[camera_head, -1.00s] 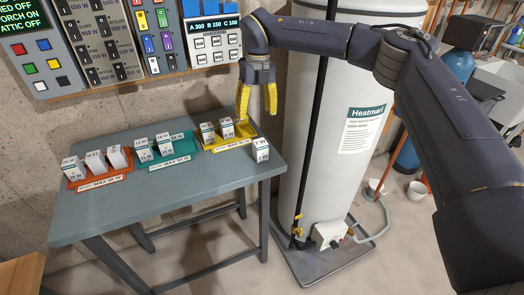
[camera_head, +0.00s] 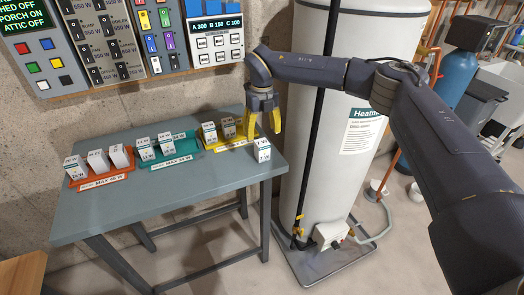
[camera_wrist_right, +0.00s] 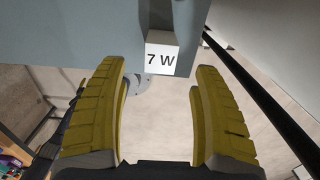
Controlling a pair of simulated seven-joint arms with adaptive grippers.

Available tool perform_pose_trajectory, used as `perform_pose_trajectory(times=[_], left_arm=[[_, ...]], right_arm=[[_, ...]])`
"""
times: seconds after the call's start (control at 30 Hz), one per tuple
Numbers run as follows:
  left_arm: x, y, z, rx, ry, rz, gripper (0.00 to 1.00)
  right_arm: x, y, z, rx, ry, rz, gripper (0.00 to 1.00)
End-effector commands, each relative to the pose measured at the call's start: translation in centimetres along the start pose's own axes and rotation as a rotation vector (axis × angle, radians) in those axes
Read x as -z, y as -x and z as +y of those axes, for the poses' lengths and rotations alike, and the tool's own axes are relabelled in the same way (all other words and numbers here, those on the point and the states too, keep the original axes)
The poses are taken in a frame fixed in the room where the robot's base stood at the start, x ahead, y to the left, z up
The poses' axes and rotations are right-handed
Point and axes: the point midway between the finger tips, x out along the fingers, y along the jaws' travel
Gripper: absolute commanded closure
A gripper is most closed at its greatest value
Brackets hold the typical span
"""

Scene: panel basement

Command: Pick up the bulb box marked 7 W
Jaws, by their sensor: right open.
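The bulb box marked 7 W (camera_head: 262,150) is a small white and teal box standing upright at the right end of the grey table (camera_head: 190,195), near its edge. In the right wrist view its white top with "7 W" (camera_wrist_right: 161,58) shows between and ahead of the fingers. My right gripper (camera_head: 263,124), with yellow fingers, is open and empty. It hangs above and slightly behind the box, apart from it. In the right wrist view both fingers (camera_wrist_right: 160,110) are spread wide. My left gripper is not in view.
A yellow tray (camera_head: 240,143), a teal tray (camera_head: 178,160) and an orange tray (camera_head: 103,181) hold other bulb boxes. A white water heater (camera_head: 310,190) stands close to the table's right. A switch panel (camera_head: 110,45) is on the wall behind. The table front is clear.

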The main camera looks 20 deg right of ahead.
Motion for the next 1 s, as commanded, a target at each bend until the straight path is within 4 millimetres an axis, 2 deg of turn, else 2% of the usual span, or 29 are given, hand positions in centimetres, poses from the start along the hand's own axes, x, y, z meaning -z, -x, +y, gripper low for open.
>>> perform_pose_trajectory(times=[0.37,0.73,1.0], left_arm=[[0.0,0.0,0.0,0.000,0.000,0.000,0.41],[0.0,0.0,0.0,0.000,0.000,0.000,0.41],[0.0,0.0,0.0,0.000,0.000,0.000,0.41]], right_arm=[[0.0,-1.6,0.0,-0.001,-0.001,0.002,0.33],[-0.2,-5.6,-0.1,-0.002,0.001,0.001,0.33],[-0.3,-5.8,-0.1,-0.001,0.001,0.000,0.33]])
